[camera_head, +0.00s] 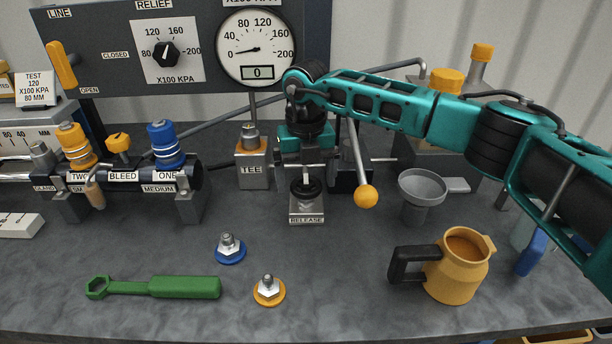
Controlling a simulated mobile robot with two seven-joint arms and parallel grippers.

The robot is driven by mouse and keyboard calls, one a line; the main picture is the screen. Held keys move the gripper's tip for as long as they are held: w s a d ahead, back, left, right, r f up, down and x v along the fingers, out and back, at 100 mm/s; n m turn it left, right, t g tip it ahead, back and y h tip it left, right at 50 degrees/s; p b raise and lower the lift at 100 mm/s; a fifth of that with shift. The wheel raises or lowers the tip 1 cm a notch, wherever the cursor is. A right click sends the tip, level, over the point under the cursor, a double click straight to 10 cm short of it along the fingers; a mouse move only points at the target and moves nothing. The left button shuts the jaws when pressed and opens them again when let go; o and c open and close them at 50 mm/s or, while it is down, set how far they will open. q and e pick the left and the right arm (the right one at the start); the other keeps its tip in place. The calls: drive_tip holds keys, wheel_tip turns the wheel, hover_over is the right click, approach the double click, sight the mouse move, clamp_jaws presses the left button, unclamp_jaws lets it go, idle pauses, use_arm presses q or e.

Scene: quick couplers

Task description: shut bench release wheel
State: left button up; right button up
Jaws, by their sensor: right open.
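The bench release wheel (306,187) is a small black wheel on a grey block (306,207) labelled RELEASE, at the middle of the bench. My right gripper (306,165) comes down from above on the teal and black right arm. Its fingers are apart above the wheel, close to it; I cannot tell whether they touch it. My left gripper does not show.
A lever with an orange ball (366,196) stands just right of the wheel. The TEE block (252,160) is to its left. A grey funnel (421,192) and orange mug (458,264) stand to the right. Couplers (230,248) and a green wrench (160,287) lie in front.

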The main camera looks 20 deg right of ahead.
sight(306, 182)
wheel_tip(306, 182, up, 13)
idle(0.3)
drive_tip(key=shift+f, duration=0.15)
